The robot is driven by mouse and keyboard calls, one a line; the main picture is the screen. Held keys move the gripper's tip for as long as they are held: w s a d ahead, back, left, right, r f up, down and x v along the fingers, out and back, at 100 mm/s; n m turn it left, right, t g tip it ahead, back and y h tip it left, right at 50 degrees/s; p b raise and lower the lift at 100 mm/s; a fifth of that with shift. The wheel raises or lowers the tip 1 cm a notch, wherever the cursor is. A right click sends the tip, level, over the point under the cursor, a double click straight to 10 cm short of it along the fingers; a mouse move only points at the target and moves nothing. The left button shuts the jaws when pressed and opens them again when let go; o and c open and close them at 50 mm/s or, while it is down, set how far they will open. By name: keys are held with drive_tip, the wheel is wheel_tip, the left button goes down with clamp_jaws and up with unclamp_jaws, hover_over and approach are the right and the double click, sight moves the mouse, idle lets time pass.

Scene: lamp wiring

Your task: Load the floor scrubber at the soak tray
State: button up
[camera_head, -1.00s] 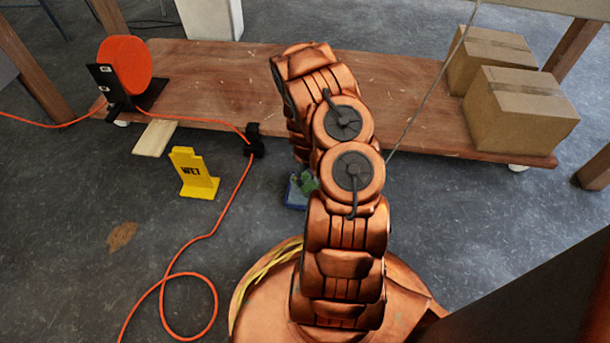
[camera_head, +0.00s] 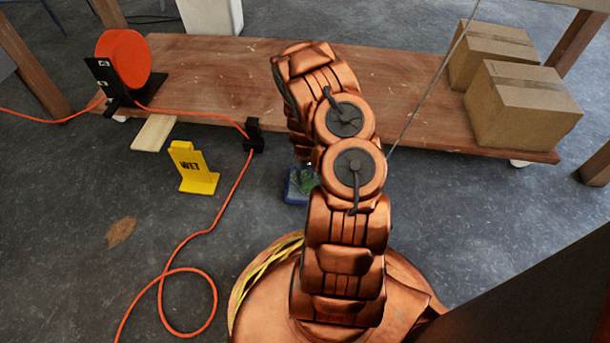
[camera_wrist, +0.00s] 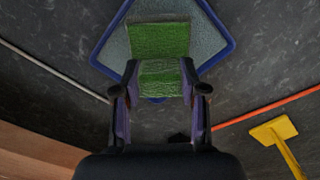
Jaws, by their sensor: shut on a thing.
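In the wrist view, my gripper (camera_wrist: 160,92) is shut on a green scrubber (camera_wrist: 160,40) with a rough pad-like surface. One finger lies on each side of its near part. Beyond and around it is the soak tray, grey inside with a blue rim (camera_wrist: 231,45). Whether the scrubber touches the tray floor I cannot tell. In the head view, the blue soak tray (camera_head: 292,194) lies on the floor behind my arm, partly hidden, with a green patch of the scrubber (camera_head: 306,184) over it. My gripper is mostly hidden there by my arm.
A yellow WET sign (camera_head: 194,170) stands on the floor left of the tray. An orange cord (camera_head: 212,232) runs from a reel (camera_head: 124,61) across the floor. A low wooden platform (camera_head: 226,80) behind carries cardboard boxes (camera_head: 522,108). A thin pole or cable (camera_head: 428,96) slants beside my arm.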

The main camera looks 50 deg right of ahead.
sight(305, 174)
drive_tip(key=shift+f, duration=0.55)
idle(2.2)
drive_tip(key=shift+r, duration=0.1)
drive_tip(key=shift+r+p, duration=2.35)
drive_tip(key=shift+r, duration=1.1)
